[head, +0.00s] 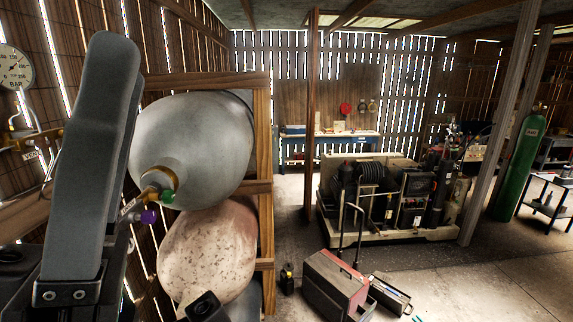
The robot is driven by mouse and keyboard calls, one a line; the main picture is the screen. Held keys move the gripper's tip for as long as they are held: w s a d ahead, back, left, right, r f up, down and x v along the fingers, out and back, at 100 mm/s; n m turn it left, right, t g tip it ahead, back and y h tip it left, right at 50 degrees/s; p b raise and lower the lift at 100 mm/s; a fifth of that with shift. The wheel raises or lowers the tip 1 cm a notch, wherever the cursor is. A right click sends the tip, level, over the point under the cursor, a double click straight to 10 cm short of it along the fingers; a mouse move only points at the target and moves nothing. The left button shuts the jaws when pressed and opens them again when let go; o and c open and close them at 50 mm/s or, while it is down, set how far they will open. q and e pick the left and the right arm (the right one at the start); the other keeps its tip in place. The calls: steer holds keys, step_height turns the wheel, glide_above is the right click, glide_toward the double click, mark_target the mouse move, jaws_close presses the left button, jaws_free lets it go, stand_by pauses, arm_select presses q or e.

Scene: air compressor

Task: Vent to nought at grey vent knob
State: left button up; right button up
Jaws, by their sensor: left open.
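My left gripper (120,65) is large and close at the left, seen nearly side-on, with a long grey finger pointing up from a bolted black mount. It is open, and I see nothing held in it. A round white pressure gauge (14,68) marked BAR is at the left edge; I cannot read its needle surely. Below it are brass fittings (45,137) and a small tag (31,155) that seems to read VENT. I cannot make out a grey vent knob; my left gripper covers part of this area. My right gripper is not in view.
A grey cylinder (200,135) has a brass valve with a green knob (167,197) and a purple knob (149,216), close right of the gripper. A rusty cylinder (212,250) lies below. A wooden frame (263,150) bounds them. A compressor (385,200) stands farther off.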

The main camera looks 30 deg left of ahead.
arm_select(q)
steer(key=w+f+m+g+y, duration=0.2)
steer(key=w+f+m+g, duration=0.1)
steer(key=w, duration=0.3)
steer(key=shift+a+f+m+g, duration=0.2)
steer(key=shift+f+m+g, duration=0.1)
steer(key=shift+f+m, duration=0.25)
stand_by(2.3)
